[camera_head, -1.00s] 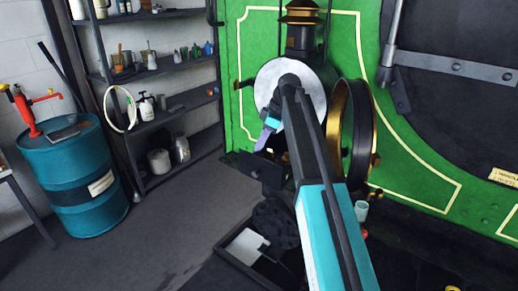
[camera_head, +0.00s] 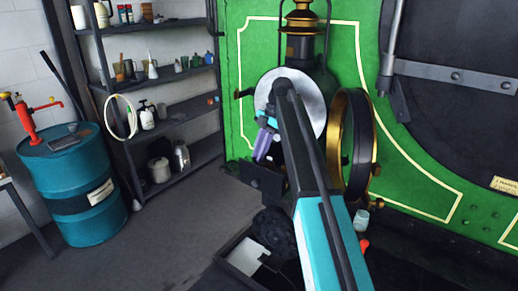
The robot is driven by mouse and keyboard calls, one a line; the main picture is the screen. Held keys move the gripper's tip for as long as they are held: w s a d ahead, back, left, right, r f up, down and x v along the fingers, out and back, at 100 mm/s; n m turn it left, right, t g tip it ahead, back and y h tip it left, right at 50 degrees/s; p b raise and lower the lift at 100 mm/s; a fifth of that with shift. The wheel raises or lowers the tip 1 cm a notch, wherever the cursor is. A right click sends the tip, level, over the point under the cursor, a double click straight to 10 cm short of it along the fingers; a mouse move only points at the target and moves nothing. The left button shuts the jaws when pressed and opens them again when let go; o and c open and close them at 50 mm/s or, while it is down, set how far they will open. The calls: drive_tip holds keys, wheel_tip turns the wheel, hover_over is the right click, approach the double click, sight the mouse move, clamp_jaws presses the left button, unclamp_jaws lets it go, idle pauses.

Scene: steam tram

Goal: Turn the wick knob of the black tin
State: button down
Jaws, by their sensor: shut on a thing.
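The lamp (camera_head: 302,48) stands against the green panel, with a dark body and brass top. Its round silvery disc (camera_head: 271,92) faces me, and its brass-rimmed round door (camera_head: 364,110) hangs open to the right. The black tin (camera_head: 262,181) appears as a small dark box low in the lamp's front, partly hidden by my arm. My gripper (camera_head: 263,152), with cyan parts and pale purple fingers, points down just above the tin, below the disc. It is shut on the wick knob, which the fingers hide.
A dark tray (camera_head: 226,256) with black lumps lies below the lamp. A small clear cup (camera_head: 361,221) and a red-orange thing (camera_head: 364,245) are right of my arm. A blue drum (camera_head: 75,182) and shelves (camera_head: 180,116) stand left. The floor between is clear.

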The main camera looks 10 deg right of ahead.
drive_tip(key=shift+n+p, duration=0.6)
drive_tip(key=shift+p, duration=0.2)
drive_tip(key=c, duration=1.6)
unclamp_jaws()
drive_tip(key=shift+d+r, duration=0.1)
drive_tip(key=shift+d, duration=0.1)
